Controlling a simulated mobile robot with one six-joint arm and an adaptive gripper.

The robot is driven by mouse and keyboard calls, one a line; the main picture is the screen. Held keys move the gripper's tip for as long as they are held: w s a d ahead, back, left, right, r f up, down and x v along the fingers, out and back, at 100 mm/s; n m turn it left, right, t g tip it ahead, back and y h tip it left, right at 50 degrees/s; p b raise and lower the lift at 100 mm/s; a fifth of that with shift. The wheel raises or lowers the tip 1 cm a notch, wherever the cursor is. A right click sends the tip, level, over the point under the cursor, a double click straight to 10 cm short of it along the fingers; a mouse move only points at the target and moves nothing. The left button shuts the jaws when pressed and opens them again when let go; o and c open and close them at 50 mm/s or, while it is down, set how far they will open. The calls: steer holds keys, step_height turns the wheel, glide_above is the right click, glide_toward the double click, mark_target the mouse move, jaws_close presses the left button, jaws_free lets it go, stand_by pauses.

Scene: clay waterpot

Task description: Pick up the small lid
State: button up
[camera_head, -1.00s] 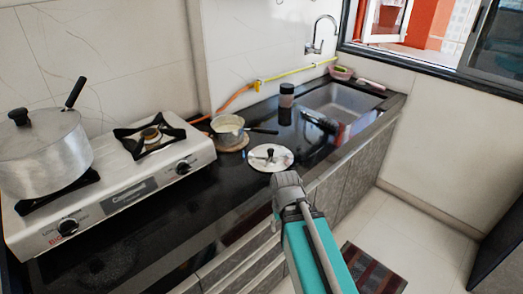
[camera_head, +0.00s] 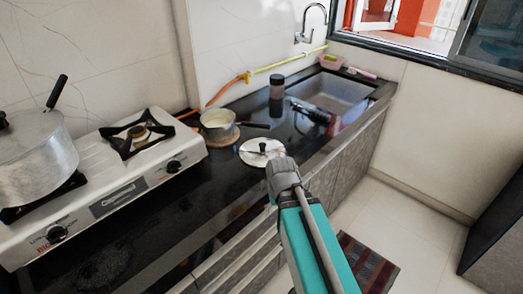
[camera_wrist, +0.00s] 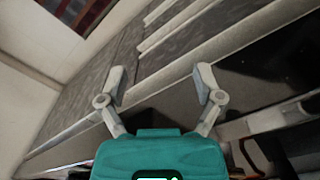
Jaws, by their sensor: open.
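The small lid (camera_head: 252,157) is a pale round disc with a dark knob. It lies flat on the black counter, in front of the small pan, in the head view. My gripper (camera_wrist: 160,78) shows two grey fingers spread wide apart in the wrist view, with nothing between them. In the head view the end of my arm is at the lid's lower right and overlaps its right edge in the picture; the fingers are hidden there. I cannot make out the lid in the wrist view.
A small pan (camera_head: 218,124) stands behind the lid. A stove (camera_head: 122,188) with a large metal pot (camera_head: 35,155) is at left. A dark jar (camera_head: 277,87) and a sink (camera_head: 335,92) are farther back. Cabinet fronts (camera_wrist: 100,70) drop below the counter edge.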

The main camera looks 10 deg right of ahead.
steer(key=w+r+m+h+p, duration=0.1)
steer(key=w+r+m, duration=0.1)
steer(key=w, duration=0.2)
steer(key=w+a+r+m+t+h+p, duration=0.1)
steer(key=w+r+m+h+p, duration=0.1)
steer(key=w, duration=0.2)
steer(key=w+a+r+m+h+p, duration=0.1)
steer(key=w+r+m+h, duration=0.1)
steer(key=w, duration=0.3)
steer(key=shift+r, duration=0.4)
steer(key=w+a+r+m+t+h, duration=0.3)
steer(key=w+a+r+m+h, duration=0.2)
steer(key=w, duration=0.6)
steer(key=a+r+m, duration=0.1)
steer(key=a+m, duration=0.1)
steer(key=a, duration=0.1)
steer(key=shift+w+a+r+t+p, duration=0.2)
steer(key=shift+r+t+p, duration=0.1)
steer(key=shift+r+p, duration=0.1)
steer(key=b, duration=0.5)
glide_toward(261, 143)
steer(key=x, duration=0.4)
steer(key=shift+w+d+f, duration=0.15)
steer(key=shift+f, duration=0.15)
steer(key=shift+w+d+f, duration=0.1)
steer(key=shift+d, duration=0.2)
